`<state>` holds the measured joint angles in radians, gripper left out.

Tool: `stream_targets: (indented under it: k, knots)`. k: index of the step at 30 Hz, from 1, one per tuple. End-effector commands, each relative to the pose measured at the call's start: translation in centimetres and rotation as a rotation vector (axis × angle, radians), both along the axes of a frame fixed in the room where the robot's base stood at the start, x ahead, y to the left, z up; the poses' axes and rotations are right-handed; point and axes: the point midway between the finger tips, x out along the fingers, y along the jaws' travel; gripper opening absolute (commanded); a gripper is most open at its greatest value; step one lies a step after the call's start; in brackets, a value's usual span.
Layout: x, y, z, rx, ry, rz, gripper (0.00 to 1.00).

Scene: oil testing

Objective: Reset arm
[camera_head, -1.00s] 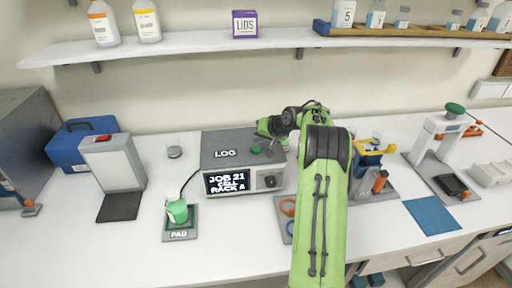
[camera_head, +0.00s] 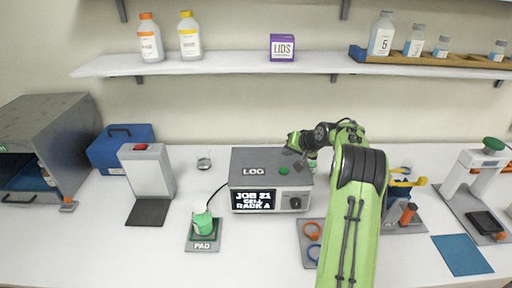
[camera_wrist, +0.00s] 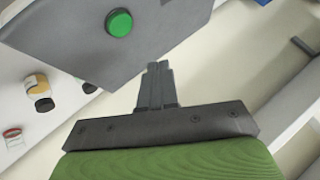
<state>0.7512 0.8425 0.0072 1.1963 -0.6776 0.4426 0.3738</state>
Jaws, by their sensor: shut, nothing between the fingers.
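My green arm (camera_head: 350,220) reaches up from the bottom of the head view and bends left behind the grey LOG box (camera_head: 262,165). My gripper is at the arm's far end, beside the box's back right part; its fingertips are hard to make out there. In the wrist view, the dark fingers of my gripper (camera_wrist: 158,68) are together and empty. They point towards a pale surface, apart from the box's green button (camera_wrist: 120,22).
A green-capped jar (camera_head: 202,222) stands on the PAD (camera_head: 203,245). Left are a blue case (camera_head: 112,155) and a grey oven-like box (camera_head: 45,125). A shelf (camera_head: 200,66) with bottles runs above. Right of my arm is a white stand (camera_head: 462,180). The front left counter is clear.

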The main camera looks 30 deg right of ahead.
Motion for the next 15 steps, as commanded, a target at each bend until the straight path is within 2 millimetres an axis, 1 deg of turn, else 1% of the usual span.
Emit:
stream_targets:
  k: [3,5,7,8,11,12,14,15]
  knots:
    - [0.0,0.0,0.0,0.0,0.0,0.0,0.0]
    - [0.0,0.4,0.3,-0.005,0.001,0.005,0.0]
    - [-0.2,1.8,1.6,-0.025,0.009,0.024,0.0]
    - [-0.3,2.8,2.4,-0.038,0.015,0.036,0.0]
    - [-1.9,7.4,5.6,-0.101,0.048,0.091,0.0]
    - [-3.0,9.4,6.9,-0.129,0.064,0.113,0.0]
    - [-4.8,12.2,8.4,-0.167,0.086,0.146,0.0]
    - [-6.2,14.0,9.3,-0.192,0.101,0.168,0.0]
